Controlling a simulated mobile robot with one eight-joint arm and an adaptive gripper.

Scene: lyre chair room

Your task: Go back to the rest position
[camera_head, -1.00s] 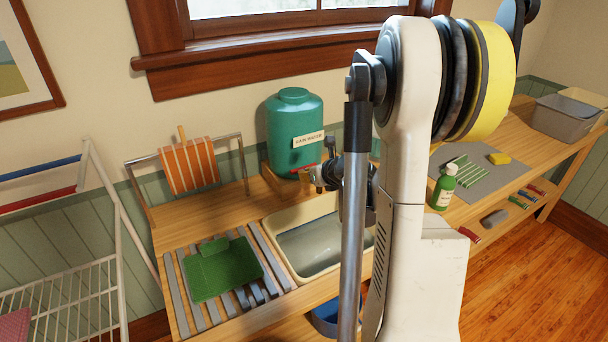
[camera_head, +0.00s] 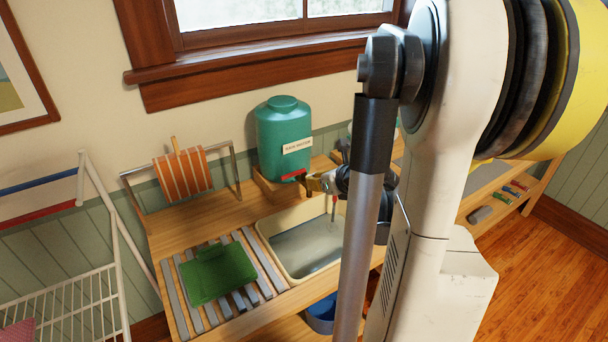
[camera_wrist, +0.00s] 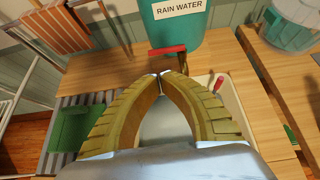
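My gripper (camera_wrist: 162,76) shows in the wrist view with its two yellowish fingers curved together, the tips meeting or nearly so. Nothing shows between the fingers. In the head view my gripper (camera_head: 316,184) is above the cream basin (camera_head: 262,238), in front of the green rain water tank (camera_head: 283,130). The tank's red tap handle (camera_wrist: 167,49) lies just beyond the fingertips in the wrist view, seemingly apart from them. My arm covers much of the head view's right half.
A green cloth (camera_head: 217,273) lies on the slatted rack left of the basin. An orange striped cloth (camera_head: 183,172) hangs on a rail behind. A white wire rack (camera_head: 85,295) stands at left. A blue bucket (camera_head: 321,312) is below the bench. Open wooden floor (camera_head: 535,265) lies at right.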

